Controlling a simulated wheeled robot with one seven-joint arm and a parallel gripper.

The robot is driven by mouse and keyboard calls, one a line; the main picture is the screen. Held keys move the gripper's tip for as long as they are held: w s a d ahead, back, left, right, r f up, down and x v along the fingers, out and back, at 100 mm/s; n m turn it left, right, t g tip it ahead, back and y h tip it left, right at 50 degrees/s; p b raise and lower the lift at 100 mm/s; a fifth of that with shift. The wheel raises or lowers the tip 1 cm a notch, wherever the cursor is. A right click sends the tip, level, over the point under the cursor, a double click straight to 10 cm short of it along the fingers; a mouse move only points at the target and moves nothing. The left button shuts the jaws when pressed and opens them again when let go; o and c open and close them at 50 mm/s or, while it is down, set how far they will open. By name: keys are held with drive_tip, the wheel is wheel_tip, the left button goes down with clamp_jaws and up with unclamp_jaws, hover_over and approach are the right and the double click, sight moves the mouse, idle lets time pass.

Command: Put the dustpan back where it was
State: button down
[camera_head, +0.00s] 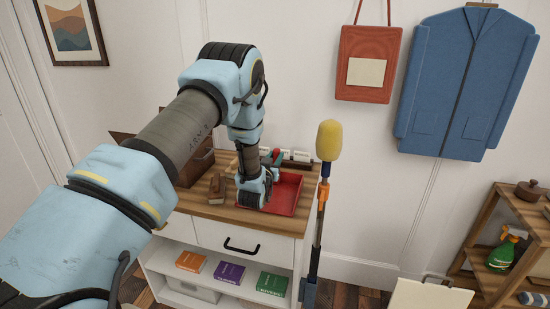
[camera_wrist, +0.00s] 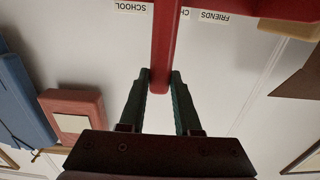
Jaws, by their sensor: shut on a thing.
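My gripper (camera_wrist: 160,88) is shut on a narrow red handle, which I take to be the dustpan's (camera_wrist: 164,45). The handle runs up out of the wrist view, its end between the two dark green fingers. In the head view my gripper (camera_head: 275,158) is low over the wooden cabinet top (camera_head: 222,212), partly hidden by my arm. A shallow red pan or tray (camera_head: 286,194) lies there beside my wrist. I cannot tell whether it is joined to the held handle.
Labelled pieces (camera_head: 299,157) stand at the back of the cabinet top. A brown wooden box (camera_head: 197,163) and small wooden pieces (camera_head: 217,185) are at left. A yellow-headed duster (camera_head: 329,141) stands upright close by at right. A blue coat (camera_head: 467,85) hangs on the wall.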

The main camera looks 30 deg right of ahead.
drive_tip(key=c, duration=0.6)
unclamp_jaws()
drive_tip(key=shift+f, duration=0.1)
drive_tip(key=shift+r+p, duration=0.3)
drive_tip(key=shift+p, duration=0.05)
drive_tip(key=b+v, duration=0.4)
drive_tip(key=v, duration=0.7)
drive_tip(key=w+a+r+n+g+y, duration=0.15)
drive_tip(key=a+y, duration=0.25)
drive_tip(key=a, duration=0.6)
drive_tip(key=w+a+r+n+g+y, duration=0.1)
drive_tip(key=w+a+n+g+y, duration=0.2)
drive_tip(key=a, duration=0.8)
drive_tip(key=s+a+r+n+g+y, duration=0.1)
drive_tip(key=s+a+r+g+y, duration=0.1)
drive_tip(key=s+a, duration=0.6)
drive_tip(key=s+a+r+n+g+y, duration=0.2)
drive_tip(key=s+a+g, duration=0.3)
drive_tip(key=s+a, duration=0.4)
drive_tip(key=shift+s+r+y, duration=0.3)
drive_tip(key=shift+s+y, duration=0.2)
drive_tip(key=shift+s, duration=0.45)
